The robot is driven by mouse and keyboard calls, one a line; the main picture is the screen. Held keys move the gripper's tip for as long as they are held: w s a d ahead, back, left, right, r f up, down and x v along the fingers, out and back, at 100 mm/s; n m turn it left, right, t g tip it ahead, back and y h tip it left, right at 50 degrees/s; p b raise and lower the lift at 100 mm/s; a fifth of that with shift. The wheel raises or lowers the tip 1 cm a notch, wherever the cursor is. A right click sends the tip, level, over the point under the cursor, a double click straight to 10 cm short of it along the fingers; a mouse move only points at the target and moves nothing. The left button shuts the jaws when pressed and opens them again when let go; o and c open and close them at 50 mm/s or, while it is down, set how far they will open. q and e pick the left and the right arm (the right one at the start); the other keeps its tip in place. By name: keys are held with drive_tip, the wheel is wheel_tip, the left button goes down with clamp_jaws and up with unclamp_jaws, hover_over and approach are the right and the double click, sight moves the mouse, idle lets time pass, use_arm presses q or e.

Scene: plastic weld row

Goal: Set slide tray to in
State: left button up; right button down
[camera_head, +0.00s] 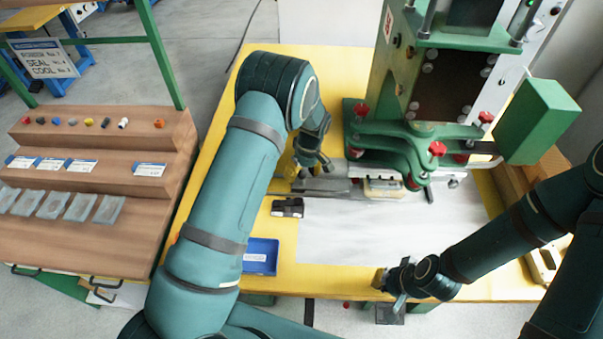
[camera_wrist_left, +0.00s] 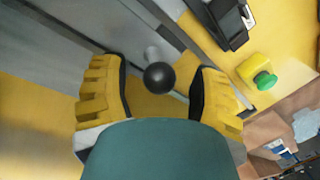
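The metal slide tray (camera_head: 335,190) lies low at the foot of the green press (camera_head: 405,150); how far in it sits I cannot tell. In the left wrist view a black ball knob (camera_wrist_left: 159,77) on a short metal stem stands beside a grey metal edge. My left gripper (camera_head: 308,172) is beside the press, at the tray's left end. In its wrist view (camera_wrist_left: 160,95) the yellow-padded fingers are open, with the knob between them and visible gaps on both sides. My right gripper (camera_head: 390,283) is over the table's front edge, away from the tray; its opening is unclear.
A black device (camera_head: 288,207) and a blue bin (camera_head: 260,256) are on the yellow table (camera_head: 345,60). A yellow box with a green button (camera_wrist_left: 264,80) shows in the wrist view. A stepped wooden rack (camera_head: 100,190) stands left. The pale sheet (camera_head: 350,235) is clear.

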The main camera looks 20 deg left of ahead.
use_arm(q)
wheel_tip(320, 180, up, 12)
drive_tip(key=w+d, duration=0.1)
drive_tip(key=shift+w+d, duration=0.3)
drive_tip(key=shift+w, duration=0.05)
drive_tip(key=shift+f, duration=0.1)
idle(0.4)
